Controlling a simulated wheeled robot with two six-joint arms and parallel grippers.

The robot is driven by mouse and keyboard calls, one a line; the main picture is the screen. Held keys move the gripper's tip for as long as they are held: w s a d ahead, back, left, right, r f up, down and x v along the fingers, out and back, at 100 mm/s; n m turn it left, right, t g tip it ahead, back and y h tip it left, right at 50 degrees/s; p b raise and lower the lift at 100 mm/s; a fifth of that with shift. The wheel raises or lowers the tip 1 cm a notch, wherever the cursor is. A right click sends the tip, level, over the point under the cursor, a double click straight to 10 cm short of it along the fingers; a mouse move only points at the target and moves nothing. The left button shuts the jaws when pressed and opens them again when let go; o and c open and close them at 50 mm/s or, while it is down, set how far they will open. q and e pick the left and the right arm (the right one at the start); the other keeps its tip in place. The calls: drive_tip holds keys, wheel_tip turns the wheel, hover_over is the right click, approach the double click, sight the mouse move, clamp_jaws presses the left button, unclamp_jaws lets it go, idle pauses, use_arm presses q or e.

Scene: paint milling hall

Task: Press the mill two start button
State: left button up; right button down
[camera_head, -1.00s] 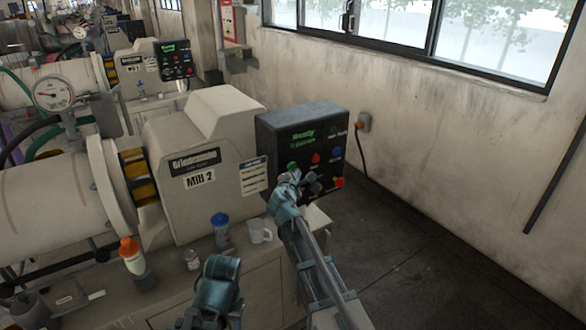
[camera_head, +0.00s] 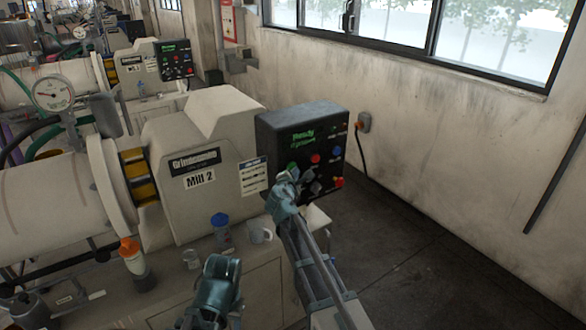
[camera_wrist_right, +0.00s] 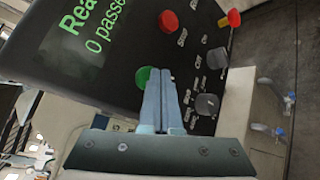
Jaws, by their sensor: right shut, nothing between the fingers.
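The Mill 2 control box (camera_head: 270,135) is dark, with a green "Ready" display and coloured buttons and knobs on its face. Its green button (camera_head: 292,166) shows just above my right gripper (camera_head: 294,175). In the right wrist view the green button (camera_wrist_right: 142,77) is partly hidden behind the tips of my right gripper (camera_wrist_right: 160,76). The fingers are shut, empty and point at the panel; I cannot tell whether they touch the button. A red button (camera_wrist_right: 168,21) sits beside it. My left gripper (camera_head: 220,268) is low at the bottom centre, away from the box; its jaws are unclear.
The Mill 2 housing (camera_head: 215,135) stands left of the box. A blue-lidded bottle (camera_head: 221,230), a white mug (camera_head: 260,234) and an orange-capped bottle (camera_head: 133,258) stand on the bench below. The floor on the right (camera_head: 420,260) is clear.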

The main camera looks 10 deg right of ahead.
drive_tip(key=shift+w+a, duration=0.15)
drive_tip(key=shift+w, duration=0.3)
idle(0.3)
drive_tip(key=shift+s, duration=0.15)
drive_tip(key=shift+s+d, duration=0.3)
drive_tip(key=shift+s, duration=0.4)
drive_tip(key=s, duration=0.1)
drive_tip(key=s+d, duration=0.1)
drive_tip(key=s, duration=0.2)
drive_tip(key=shift+s+d, duration=0.35)
idle(0.3)
idle(0.4)
